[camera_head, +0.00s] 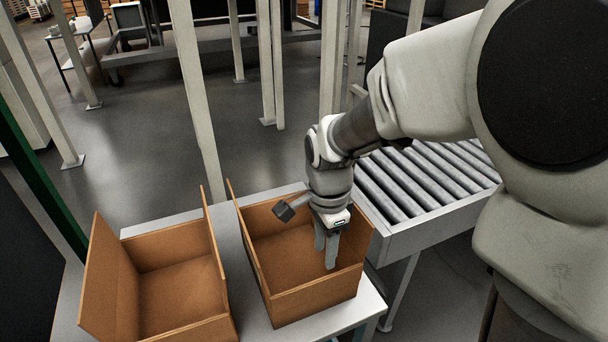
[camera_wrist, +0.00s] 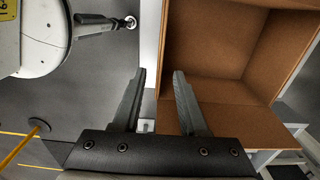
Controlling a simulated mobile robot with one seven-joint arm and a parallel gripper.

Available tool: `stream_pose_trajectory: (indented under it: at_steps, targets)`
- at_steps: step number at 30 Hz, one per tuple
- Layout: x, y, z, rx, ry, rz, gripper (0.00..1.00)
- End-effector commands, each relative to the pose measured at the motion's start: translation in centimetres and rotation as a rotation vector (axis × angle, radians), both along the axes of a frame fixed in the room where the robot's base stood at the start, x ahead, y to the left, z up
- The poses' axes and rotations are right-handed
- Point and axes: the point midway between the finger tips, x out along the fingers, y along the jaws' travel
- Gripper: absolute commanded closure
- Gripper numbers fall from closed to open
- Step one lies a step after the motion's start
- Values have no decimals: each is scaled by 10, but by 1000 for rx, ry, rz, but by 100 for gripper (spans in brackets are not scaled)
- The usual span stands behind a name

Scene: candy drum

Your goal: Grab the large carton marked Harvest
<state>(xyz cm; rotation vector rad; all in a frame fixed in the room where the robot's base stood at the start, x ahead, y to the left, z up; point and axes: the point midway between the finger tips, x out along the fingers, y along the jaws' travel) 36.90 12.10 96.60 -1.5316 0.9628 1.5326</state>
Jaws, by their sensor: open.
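Two large open-topped brown cartons stand side by side on a pale table: a left carton (camera_head: 185,330) and a right carton (camera_head: 318,300). I see no Harvest marking on either, and both look empty where their insides show. In the wrist view a carton (camera_wrist: 240,122) lies right of centre. There my gripper (camera_wrist: 160,72) has its right finger over the carton and its left finger outside its edge. I cannot tell whether they touch.
The pale table (camera_head: 347,315) holds both cartons. A roller conveyor (camera_head: 425,180) stands to the right, near the right carton. Pale upright posts (camera_head: 195,95) rise behind the table. The grey floor (camera_head: 140,135) beyond has open room.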

Motion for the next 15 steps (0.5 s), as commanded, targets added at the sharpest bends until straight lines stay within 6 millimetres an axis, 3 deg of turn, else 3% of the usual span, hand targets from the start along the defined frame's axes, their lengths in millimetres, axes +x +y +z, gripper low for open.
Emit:
stream_pose_trajectory:
  at_steps: [9,15]
  targets:
    - [-1,0,-72,-2,5,-1,57]
    - [0,0,-104,-1,2,-1,57]
